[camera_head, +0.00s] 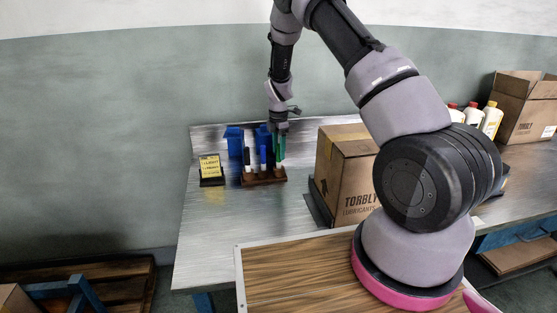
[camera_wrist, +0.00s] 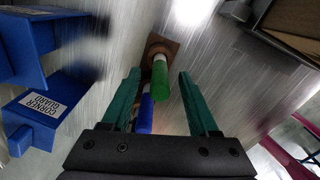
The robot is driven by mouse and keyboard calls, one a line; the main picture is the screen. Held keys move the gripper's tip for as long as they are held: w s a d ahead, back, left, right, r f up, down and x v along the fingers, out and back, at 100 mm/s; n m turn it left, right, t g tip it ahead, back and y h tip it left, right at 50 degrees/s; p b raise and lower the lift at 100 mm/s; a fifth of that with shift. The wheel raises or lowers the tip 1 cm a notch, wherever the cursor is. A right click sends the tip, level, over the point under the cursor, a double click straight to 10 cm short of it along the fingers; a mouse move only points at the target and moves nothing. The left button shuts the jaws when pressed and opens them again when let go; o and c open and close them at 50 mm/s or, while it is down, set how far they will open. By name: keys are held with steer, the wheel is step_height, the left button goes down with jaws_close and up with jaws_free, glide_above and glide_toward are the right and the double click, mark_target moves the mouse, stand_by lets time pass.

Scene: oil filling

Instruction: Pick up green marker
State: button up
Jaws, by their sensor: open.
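The green marker (camera_wrist: 162,85) stands cap-up at the wooden holder (camera_wrist: 158,45), with its pale body partly visible below the cap. My gripper (camera_wrist: 160,72) is open, with its teal fingers on either side of the marker and visible space on both sides. In the head view my gripper (camera_head: 279,145) is over the right end of the wooden holder (camera_head: 264,178). There the green fingers and the green marker overlap and are hard to tell apart. A blue marker (camera_wrist: 146,112) stands close beside the green one; it also shows in the head view (camera_head: 262,156).
A dark-capped marker (camera_head: 247,157) stands at the holder's left. Blue corner guards (camera_wrist: 40,110) are left of my gripper. A yellow note stand (camera_head: 210,167) is farther left. A cardboard box (camera_head: 345,175) stands close at right. The metal table is bare in front.

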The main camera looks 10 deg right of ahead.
step_height(320, 180, down, 2)
steer(key=shift+f, duration=0.15)
jaws_close()
step_height(320, 180, up, 10)
steer(key=shift+r, duration=0.1)
stand_by(0.5)
